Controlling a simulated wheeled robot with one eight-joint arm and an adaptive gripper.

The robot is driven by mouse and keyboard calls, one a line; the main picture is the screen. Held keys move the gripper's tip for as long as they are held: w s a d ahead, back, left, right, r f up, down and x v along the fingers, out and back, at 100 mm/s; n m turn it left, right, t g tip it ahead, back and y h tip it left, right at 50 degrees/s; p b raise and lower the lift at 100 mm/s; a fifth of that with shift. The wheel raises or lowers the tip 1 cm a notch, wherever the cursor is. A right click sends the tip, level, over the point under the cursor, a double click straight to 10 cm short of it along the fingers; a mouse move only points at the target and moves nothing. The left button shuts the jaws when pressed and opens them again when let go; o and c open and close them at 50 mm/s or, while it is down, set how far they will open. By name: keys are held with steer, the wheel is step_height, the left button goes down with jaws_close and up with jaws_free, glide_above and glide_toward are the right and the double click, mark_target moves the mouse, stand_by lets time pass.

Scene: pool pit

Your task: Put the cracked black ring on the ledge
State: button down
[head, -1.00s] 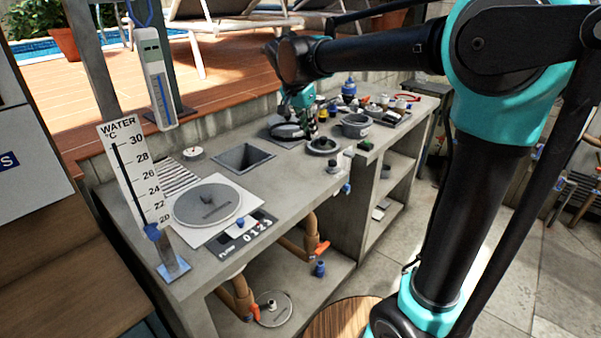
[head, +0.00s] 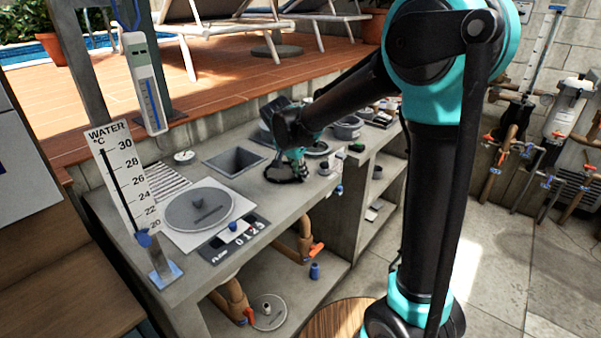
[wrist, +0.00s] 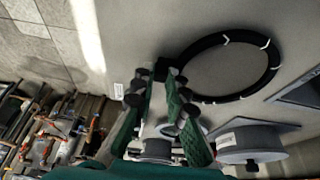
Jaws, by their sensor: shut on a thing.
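The black ring (wrist: 272,78), with white crack-like marks around it, shows in the wrist view at the upper right. My gripper (wrist: 163,78) is shut on its left edge, and the ring reaches out to the right of the fingertips. In the head view my gripper (head: 291,160) is low over the grey concrete counter (head: 268,205), near its front edge. The ring is only a dark shape under it there. I cannot tell whether the ring touches the surface. I cannot make out which part is the ledge.
A square opening (head: 235,161) in the counter lies left of my gripper. Further left are a round grey lid (head: 198,209), a number display (head: 236,238) and a water temperature board (head: 122,175). Pots and fittings crowd the counter behind my gripper. Bare counter lies in front of the opening.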

steer(key=c, duration=1.5)
jaws_free()
steer(key=shift+f, duration=0.1)
steer(key=shift+c, duration=0.2)
steer(key=v, duration=1.2)
steer(key=s+d+f+n+y, duration=0.1)
steer(key=s+d+f, duration=0.2)
steer(key=d+f, duration=0.15)
steer(key=s+d+f+n, duration=0.2)
steer(key=d+f, duration=0.1)
steer(key=d, duration=0.3)
steer(key=s+d+f+n+y, duration=0.1)
steer(key=s+d+f, duration=0.25)
steer(key=d, duration=0.25)
steer(key=s+d+f+n, duration=0.3)
steer(key=s+d+f, duration=0.4)
steer(key=s+f, duration=0.2)
steer(key=shift+s+f+n+t+y, duration=0.2)
steer(key=shift+s+n+t+y, duration=0.15)
steer(key=shift+s, duration=0.25)
